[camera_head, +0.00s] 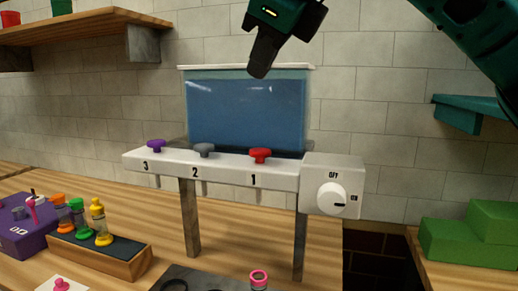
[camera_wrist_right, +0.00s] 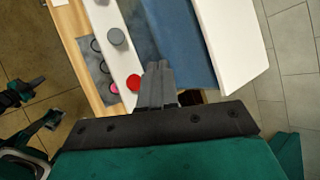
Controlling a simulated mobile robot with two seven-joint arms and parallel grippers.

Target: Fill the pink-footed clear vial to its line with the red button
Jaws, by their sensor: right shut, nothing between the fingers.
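The red button (camera_head: 260,155) sits on top of the white dispenser bar above the number 1, and also shows in the wrist view (camera_wrist_right: 133,83) beside my fingers. A vial with a pink rim (camera_head: 259,276) stands below at the bottom edge of the head view, in front of the bar; its lower part is cut off, so its foot and fill line are hidden. A pink spot shows in the wrist view (camera_wrist_right: 115,88). My right gripper (camera_head: 259,68) is shut and empty, pointing down above the button, in front of the blue tank.
The bar also carries a grey button (camera_head: 204,149) and a purple button (camera_head: 156,145). A white dial (camera_head: 332,198) marked OFF and ON is at its right end. A wooden rack (camera_head: 130,265) with capped vials is at left. Green blocks (camera_head: 465,242) are at right.

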